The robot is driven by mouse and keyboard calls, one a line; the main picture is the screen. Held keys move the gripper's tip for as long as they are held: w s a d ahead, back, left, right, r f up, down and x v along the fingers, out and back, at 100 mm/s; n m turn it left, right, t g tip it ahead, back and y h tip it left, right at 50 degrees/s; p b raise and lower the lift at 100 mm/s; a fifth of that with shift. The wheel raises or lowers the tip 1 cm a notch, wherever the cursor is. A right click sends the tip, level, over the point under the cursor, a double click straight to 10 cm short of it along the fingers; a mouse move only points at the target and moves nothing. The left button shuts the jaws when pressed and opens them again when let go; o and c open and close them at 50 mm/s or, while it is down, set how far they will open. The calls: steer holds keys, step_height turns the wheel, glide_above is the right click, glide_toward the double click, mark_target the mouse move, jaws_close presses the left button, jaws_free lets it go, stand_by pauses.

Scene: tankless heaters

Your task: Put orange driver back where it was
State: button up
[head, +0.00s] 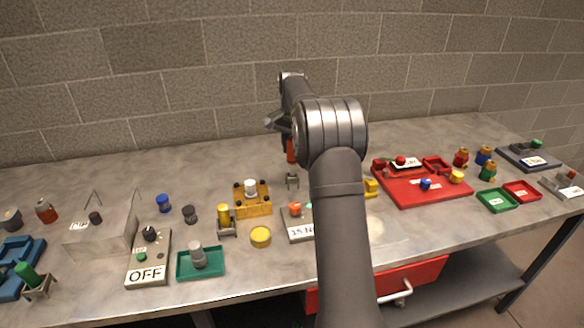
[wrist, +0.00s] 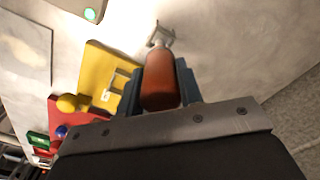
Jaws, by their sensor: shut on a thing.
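The orange driver (head: 291,151) is in my gripper (head: 287,138), handle up, and hangs roughly upright. In the wrist view the orange handle (wrist: 160,82) sits between the two blue-grey fingers of my gripper (wrist: 160,72), which are shut on it. A small grey stand (head: 292,181) is on the table just below the driver in the head view. The stand (wrist: 160,36) also shows beyond the driver's far end in the wrist view. The driver's shaft is hard to see, and I cannot tell whether its tip touches the stand.
A yellow fixture with a white knob (head: 253,197) stands left of the stand. A label plate (head: 298,232) is in front, partly hidden by my arm. A red board (head: 425,192) with small parts is at right. The table behind the stand is clear.

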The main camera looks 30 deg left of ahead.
mark_target(292, 160)
steer(key=shift+f, duration=2.35)
steer(key=shift+f, duration=0.2)
steer(key=o, duration=1)
steer(key=shift+c, duration=0.2)
step_height(292, 160, up, 12)
steer(key=shift+r, duration=0.2)
